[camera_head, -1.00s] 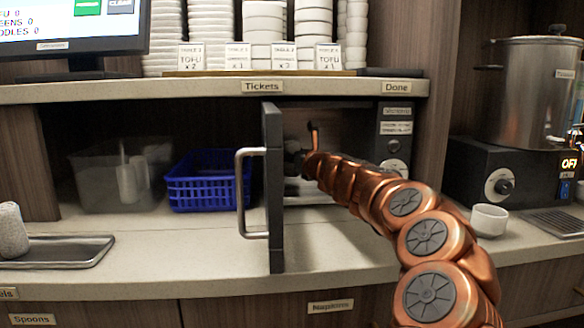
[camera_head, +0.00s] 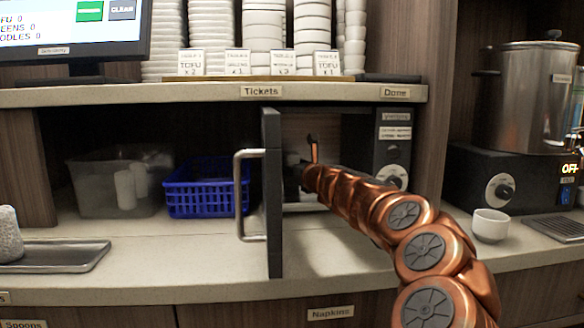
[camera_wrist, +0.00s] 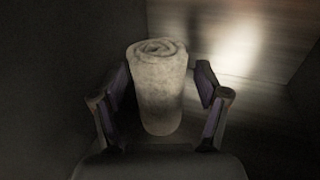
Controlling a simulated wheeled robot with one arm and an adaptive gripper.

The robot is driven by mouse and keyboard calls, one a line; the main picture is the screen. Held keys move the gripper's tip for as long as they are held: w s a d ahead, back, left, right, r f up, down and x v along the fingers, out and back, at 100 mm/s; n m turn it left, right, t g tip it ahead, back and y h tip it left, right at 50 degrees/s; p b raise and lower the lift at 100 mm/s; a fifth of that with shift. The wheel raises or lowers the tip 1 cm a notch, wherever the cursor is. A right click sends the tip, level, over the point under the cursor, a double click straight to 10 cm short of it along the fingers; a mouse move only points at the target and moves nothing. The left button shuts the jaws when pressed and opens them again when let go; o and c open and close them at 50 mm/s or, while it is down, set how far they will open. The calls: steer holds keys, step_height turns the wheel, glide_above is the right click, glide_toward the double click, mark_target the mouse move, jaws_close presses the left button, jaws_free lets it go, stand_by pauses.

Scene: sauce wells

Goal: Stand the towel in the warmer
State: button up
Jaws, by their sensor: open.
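The warmer (camera_head: 393,150) stands under the shelf with its door (camera_head: 272,190) swung open towards me. My arm reaches inside it, and my gripper (camera_head: 312,150) is mostly hidden there in the head view. In the wrist view, a rolled pale towel (camera_wrist: 158,88) stands upright, its spiral end up. My gripper (camera_wrist: 160,95) is open, with one finger on each side of the towel. A small gap shows on the right; on the left the finger is close, and I cannot tell if it touches.
A blue basket (camera_head: 205,188) and a clear bin (camera_head: 110,185) sit left of the door. A grey tray (camera_head: 60,257) with another pale rolled towel (camera_head: 9,235) lies at far left. A white cup (camera_head: 490,225) stands right of my arm.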

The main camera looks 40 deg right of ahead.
steer(key=shift+r, duration=0.15)
steer(key=shift+s+a, duration=0.1)
steer(key=shift+s, duration=0.5)
steer(key=p+v, duration=0.2)
steer(key=v, duration=0.6)
steer(key=shift+s+a+r+p, duration=0.1)
steer(key=shift+s+r+p, duration=0.05)
steer(key=shift+s+p, duration=0.2)
steer(key=shift+v, duration=1.05)
